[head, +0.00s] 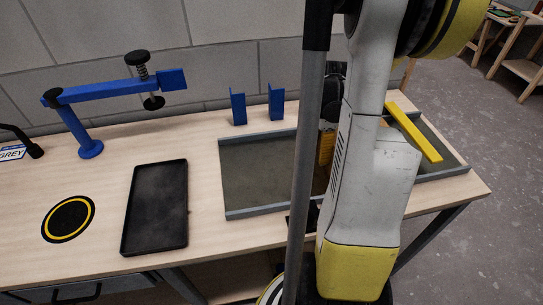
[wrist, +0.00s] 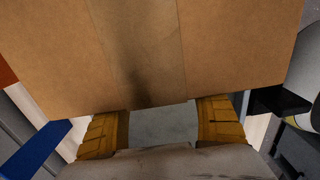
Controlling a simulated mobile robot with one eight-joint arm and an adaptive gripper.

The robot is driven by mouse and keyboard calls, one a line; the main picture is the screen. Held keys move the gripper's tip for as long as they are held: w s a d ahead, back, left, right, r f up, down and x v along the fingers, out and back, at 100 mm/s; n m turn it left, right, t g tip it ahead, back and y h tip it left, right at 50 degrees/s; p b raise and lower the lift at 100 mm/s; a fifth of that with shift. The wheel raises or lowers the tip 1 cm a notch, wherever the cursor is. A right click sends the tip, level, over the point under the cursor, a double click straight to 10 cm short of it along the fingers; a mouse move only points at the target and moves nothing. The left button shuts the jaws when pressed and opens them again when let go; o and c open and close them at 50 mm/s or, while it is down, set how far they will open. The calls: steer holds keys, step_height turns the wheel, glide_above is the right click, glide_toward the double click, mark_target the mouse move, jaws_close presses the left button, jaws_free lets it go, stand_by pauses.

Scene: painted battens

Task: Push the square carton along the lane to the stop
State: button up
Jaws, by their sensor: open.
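The square carton (wrist: 150,50) is brown cardboard with a paler tape strip. It fills the upper part of the wrist view, right in front of my gripper (wrist: 163,118). My gripper is open, with its yellow fingers apart at the carton's near edge; I cannot tell whether they touch it. In the head view my arm hides nearly all of the carton, and only one yellow finger shows beside the arm. The lane (head: 262,172) is a dark grey strip with raised grey side rails. A yellow bar (head: 413,132), seemingly the stop, lies across the lane near its right end.
Two blue brackets (head: 238,107) stand behind the lane. A black tray (head: 155,207) and a yellow-ringed black disc (head: 68,219) lie to the left. A blue clamp arm (head: 115,92) stands at the back left. The lane's left part is clear.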

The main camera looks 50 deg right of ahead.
steer(key=shift+s+d+b, duration=0.1)
steer(key=shift+s+d, duration=1)
steer(key=shift+d, duration=0.55)
steer(key=shift+s+d+b, duration=0.1)
steer(key=shift+s+d, duration=1)
steer(key=shift+d, duration=0.5)
steer(key=shift+s+d+b, duration=0.1)
steer(key=shift+s+d, duration=1)
steer(key=shift+d, duration=0.55)
steer(key=shift+w+a, duration=0.1)
steer(key=shift+w+a+r, duration=0.1)
steer(key=shift+w+a, duration=0.35)
steer(key=shift+a, duration=0.3)
step_height(320, 180, up, 14)
steer(key=p, duration=1)
